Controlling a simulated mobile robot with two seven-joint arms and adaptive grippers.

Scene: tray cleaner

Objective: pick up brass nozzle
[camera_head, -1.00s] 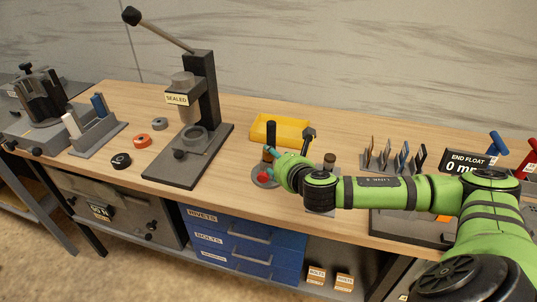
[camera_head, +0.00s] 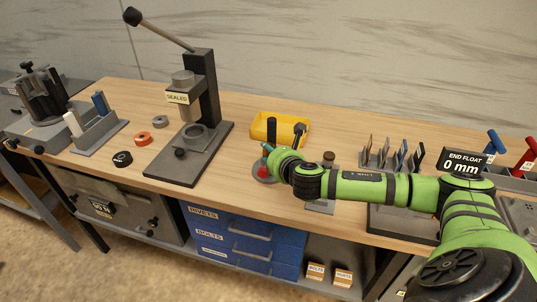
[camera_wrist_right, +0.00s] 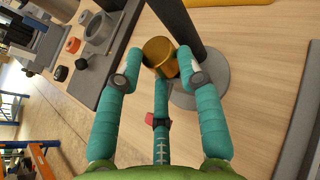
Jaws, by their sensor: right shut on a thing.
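The brass nozzle (camera_wrist_right: 158,52) shows in the right wrist view as a short gold cylinder. My right gripper (camera_wrist_right: 155,68) has its teal fingers closed around it, with a finger on each side and one below. In the head view my right gripper (camera_head: 268,155) is beside a black post (camera_head: 271,130), and the nozzle is hidden there or too small to make out. In the wrist view the nozzle is next to the post's round grey base (camera_wrist_right: 205,85); I cannot tell whether it touches the post. My left gripper is not in view.
A yellow tray (camera_head: 261,124) lies behind the post. A press (camera_head: 208,95) labelled SEALED stands to the left, with several rings near it. A tool rack (camera_head: 395,160) and the END FLOAT display (camera_head: 464,163) are to the right. Wood is clear between press and post.

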